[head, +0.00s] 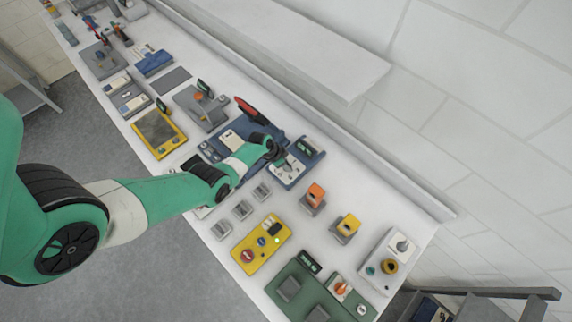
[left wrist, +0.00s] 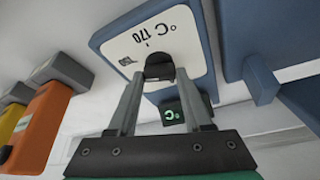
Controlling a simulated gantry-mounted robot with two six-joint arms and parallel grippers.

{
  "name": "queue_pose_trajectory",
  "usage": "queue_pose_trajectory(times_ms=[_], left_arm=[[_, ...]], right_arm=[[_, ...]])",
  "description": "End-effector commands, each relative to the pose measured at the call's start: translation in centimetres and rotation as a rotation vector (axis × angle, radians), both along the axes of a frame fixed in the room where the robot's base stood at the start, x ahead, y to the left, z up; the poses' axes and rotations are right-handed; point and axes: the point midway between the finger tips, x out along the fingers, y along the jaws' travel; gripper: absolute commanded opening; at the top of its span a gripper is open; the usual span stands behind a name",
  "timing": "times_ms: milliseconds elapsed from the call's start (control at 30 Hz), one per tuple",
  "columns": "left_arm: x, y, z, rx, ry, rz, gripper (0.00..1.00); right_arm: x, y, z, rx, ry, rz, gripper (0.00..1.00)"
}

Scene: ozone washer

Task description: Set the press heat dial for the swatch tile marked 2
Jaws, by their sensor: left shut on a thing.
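The press heat dial is a dark knob (left wrist: 159,66) on a white plate (left wrist: 130,45) with a blue surround, marked "°C" and "170". My left gripper (left wrist: 160,78) is shut on this knob, one finger on each side. A small dark display (left wrist: 172,113) beyond the fingers shows a green "°C"; its digits are hidden. In the head view, my left gripper (head: 279,158) is over the white plate (head: 289,172) of the blue unit, hiding the knob. I cannot make out a swatch tile marked 2. My right gripper is not in view.
Orange (head: 315,194) and yellow (head: 348,226) switches on grey bases stand to the right. A yellow control box (head: 262,243) and several small grey blocks (head: 242,209) lie nearer the front edge. A blue press with a red handle (head: 252,110) is just left. A wall shelf (head: 300,50) overhangs behind.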

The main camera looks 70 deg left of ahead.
Motion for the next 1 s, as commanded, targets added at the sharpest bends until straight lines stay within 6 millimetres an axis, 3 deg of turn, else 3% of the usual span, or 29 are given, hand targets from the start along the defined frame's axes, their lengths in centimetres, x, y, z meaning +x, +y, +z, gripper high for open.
queue_pose_trajectory(times_ms=[333, 833, 867, 1000], left_arm=[[-0.09, 0.10, -0.11, 0.001, 0.003, -0.140, 0.00], [-0.11, 0.09, -0.11, 0.002, 0.004, -0.161, 0.00], [-0.11, 0.09, -0.11, 0.002, 0.004, -0.161, 0.52], [-0.10, 0.09, -0.09, 0.002, 0.003, -0.161, 0.77]], right_arm=[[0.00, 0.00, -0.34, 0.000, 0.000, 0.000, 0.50], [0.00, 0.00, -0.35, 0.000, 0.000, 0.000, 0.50], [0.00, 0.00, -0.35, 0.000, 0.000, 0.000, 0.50], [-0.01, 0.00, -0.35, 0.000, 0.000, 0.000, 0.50]])
